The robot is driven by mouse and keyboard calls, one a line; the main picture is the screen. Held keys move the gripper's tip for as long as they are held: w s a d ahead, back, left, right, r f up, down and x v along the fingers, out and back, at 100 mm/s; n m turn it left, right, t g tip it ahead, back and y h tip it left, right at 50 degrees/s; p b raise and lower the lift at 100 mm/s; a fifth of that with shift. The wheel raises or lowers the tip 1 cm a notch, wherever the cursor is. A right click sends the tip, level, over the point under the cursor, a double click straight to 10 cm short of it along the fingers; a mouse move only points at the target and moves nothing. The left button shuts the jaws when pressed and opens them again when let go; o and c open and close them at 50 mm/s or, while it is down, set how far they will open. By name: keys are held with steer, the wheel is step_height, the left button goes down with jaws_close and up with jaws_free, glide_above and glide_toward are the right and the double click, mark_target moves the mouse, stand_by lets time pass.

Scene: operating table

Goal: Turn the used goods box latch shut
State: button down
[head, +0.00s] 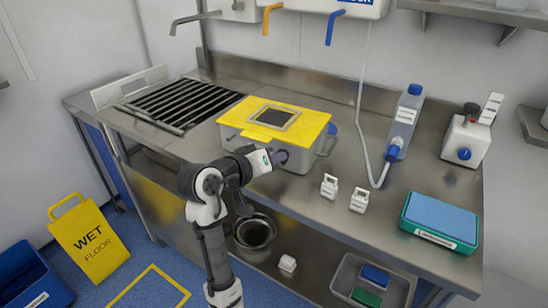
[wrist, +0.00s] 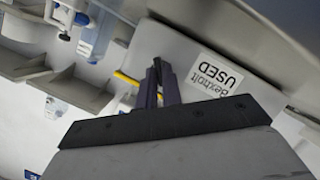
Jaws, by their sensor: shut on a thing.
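The used goods box (head: 301,160) is a grey bin with a yellow lid (head: 312,120) lying on top, standing on the steel counter. My gripper (head: 279,157) is at the front wall of the box. In the wrist view the box wall (wrist: 180,45) carries a white label (wrist: 222,76) reading "USED". My dark fingers (wrist: 156,82) are closed together beside the wall, left of the label. The latch is hidden between and behind the fingers, so its angle cannot be told. A bit of yellow (wrist: 126,79) shows beside the fingers.
A black rack (head: 180,103) is left of the box. Two small white containers (head: 329,186) stand right of it, with a bottle and hose (head: 402,125) behind. A blue-topped green tray (head: 440,220) is at the right. A yellow wet-floor sign (head: 88,240) stands on the floor.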

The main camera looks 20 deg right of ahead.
steer(key=shift+s+d+r+m+t+y, duration=0.1)
steer(key=shift+m+t+y, duration=0.25)
steer(key=shift+m, duration=0.25)
steer(key=shift+s+r+m+t+y, duration=0.1)
steer(key=shift+m+t+y, duration=0.2)
steer(key=shift+m, duration=0.3)
steer(key=shift+d+m+t+y, duration=0.15)
steer(key=shift+m+t+y, duration=0.5)
steer(key=shift+m, duration=0.65)
steer(key=shift+s, duration=0.1)
steer(key=c, duration=1.6)
jaws_free()
steer(key=shift+o, duration=0.2)
